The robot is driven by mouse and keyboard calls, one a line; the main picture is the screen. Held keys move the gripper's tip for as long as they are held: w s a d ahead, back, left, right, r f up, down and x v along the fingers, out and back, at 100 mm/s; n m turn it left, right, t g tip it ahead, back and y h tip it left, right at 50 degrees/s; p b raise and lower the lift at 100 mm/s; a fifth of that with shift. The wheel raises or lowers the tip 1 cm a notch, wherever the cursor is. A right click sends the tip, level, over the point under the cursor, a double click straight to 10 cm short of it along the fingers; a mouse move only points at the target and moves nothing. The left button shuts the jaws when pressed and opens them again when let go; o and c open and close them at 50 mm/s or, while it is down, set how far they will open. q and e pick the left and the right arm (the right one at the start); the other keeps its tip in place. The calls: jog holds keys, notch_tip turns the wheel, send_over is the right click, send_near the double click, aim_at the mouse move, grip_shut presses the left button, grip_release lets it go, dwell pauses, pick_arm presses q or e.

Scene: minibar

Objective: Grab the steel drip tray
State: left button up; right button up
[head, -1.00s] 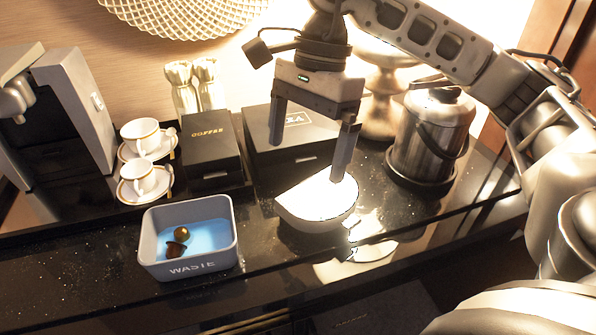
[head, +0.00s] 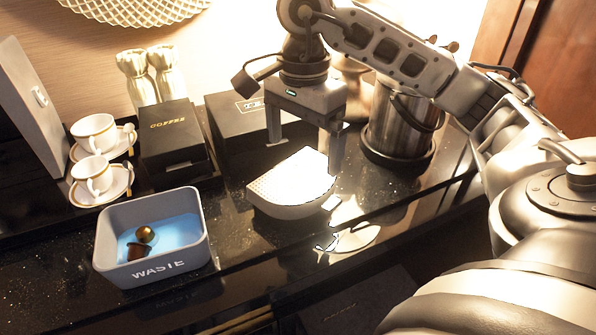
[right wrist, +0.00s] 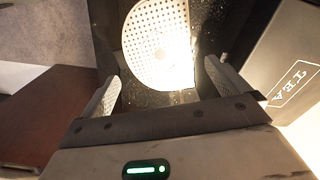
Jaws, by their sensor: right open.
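The steel drip tray (head: 292,184) is a half-round tray with a perforated top, lying on the black counter in the middle of the head view. It also shows in the right wrist view (right wrist: 158,45), brightly lit, ahead of the fingers. My right gripper (head: 304,158) is open and empty, just behind and above the tray in the head view. In the right wrist view its two fingers (right wrist: 163,88) stand wide apart with the tray beyond and between them, and no contact shows. My left gripper is not in view.
A grey waste bin (head: 165,265) with capsules stands left of the tray. A coffee box (head: 172,140) and a tea box (head: 228,125) stand behind, with cups (head: 93,178) at left. A steel ice bucket (head: 395,125) stands at right. The counter's front edge is close.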

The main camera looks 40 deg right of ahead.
aim_at(300, 177)
jog(key=f, duration=0.4)
jog(key=shift+s+a, duration=0.1)
jog(key=shift+a, duration=0.15)
jog(key=shift+f, duration=0.35)
jog(key=c, duration=0.9)
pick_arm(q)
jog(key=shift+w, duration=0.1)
pick_arm(e)
jog(key=shift+r, duration=0.15)
jog(key=shift+r, duration=0.25)
notch_tip(300, 177, up, 2)
jog(key=shift+r, duration=0.1)
pick_arm(q)
jog(key=p, duration=0.1)
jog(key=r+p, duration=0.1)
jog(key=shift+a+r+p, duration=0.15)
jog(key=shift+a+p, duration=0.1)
jog(key=shift+p, duration=0.1)
pick_arm(e)
jog(key=s+a+r, duration=0.2)
jog(key=a+r, duration=0.1)
jog(key=a, duration=0.1)
jog(key=s+a+r, duration=0.3)
jog(key=a, duration=0.1)
jog(key=s+a+r, duration=0.2)
jog(key=a+r, duration=0.2)
jog(key=shift+s, duration=0.2)
